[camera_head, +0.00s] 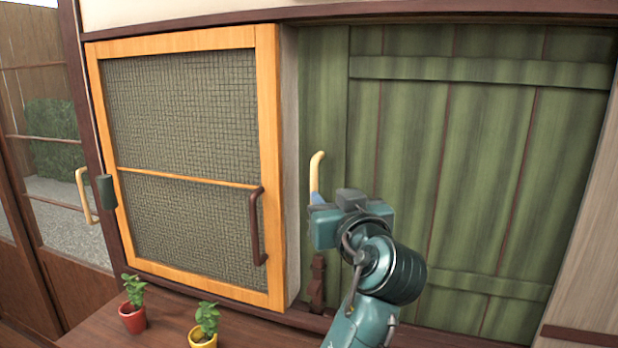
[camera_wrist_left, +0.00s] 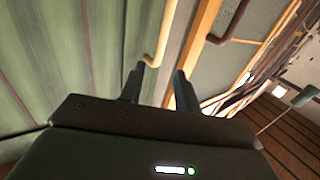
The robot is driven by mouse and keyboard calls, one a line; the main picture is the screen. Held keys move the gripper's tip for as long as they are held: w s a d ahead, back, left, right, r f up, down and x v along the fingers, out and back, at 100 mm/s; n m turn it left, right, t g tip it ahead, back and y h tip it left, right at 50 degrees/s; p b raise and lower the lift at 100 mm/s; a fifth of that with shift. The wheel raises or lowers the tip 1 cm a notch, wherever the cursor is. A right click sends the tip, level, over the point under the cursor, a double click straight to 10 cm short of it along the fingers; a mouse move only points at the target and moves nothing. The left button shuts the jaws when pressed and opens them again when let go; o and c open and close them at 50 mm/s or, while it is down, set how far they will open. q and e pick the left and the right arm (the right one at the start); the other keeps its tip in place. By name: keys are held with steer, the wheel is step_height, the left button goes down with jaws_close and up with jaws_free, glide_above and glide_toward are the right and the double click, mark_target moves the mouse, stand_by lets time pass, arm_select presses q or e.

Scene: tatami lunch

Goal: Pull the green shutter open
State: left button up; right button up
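The green shutter (camera_head: 400,150) is a planked panel with crossbars, filling the right of the head view; it also shows in the wrist view (camera_wrist_left: 60,60). Its pale, upright bar handle (camera_head: 317,175) is near its left edge. My left gripper (camera_head: 318,203) is in front of the handle's lower part, which its body hides in the head view. In the left wrist view the gripper (camera_wrist_left: 160,72) has its fingers apart, and the handle (camera_wrist_left: 160,35) ends near the fingertips, around the gap. I cannot tell whether they touch. My right gripper is out of view.
An orange-framed mesh panel (camera_head: 185,180) with a dark handle (camera_head: 256,228) stands left of the shutter, its side edge close to my gripper. Two potted plants, in a red pot (camera_head: 132,319) and a yellow pot (camera_head: 203,340), stand on a wooden ledge (camera_head: 165,333) below.

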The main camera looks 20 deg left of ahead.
mark_target(315, 181)
arm_select(q)
steer(key=p+x, duration=0.2)
steer(key=x, duration=0.7)
steer(key=shift+w+a, duration=0.2)
steer(key=shift+w, duration=0.15)
steer(key=shift+w+a+f+p, duration=0.1)
steer(key=shift+w+a+p, duration=0.2)
steer(key=shift+w, duration=0.25)
steer(key=shift+c, duration=0.3)
jaws_close()
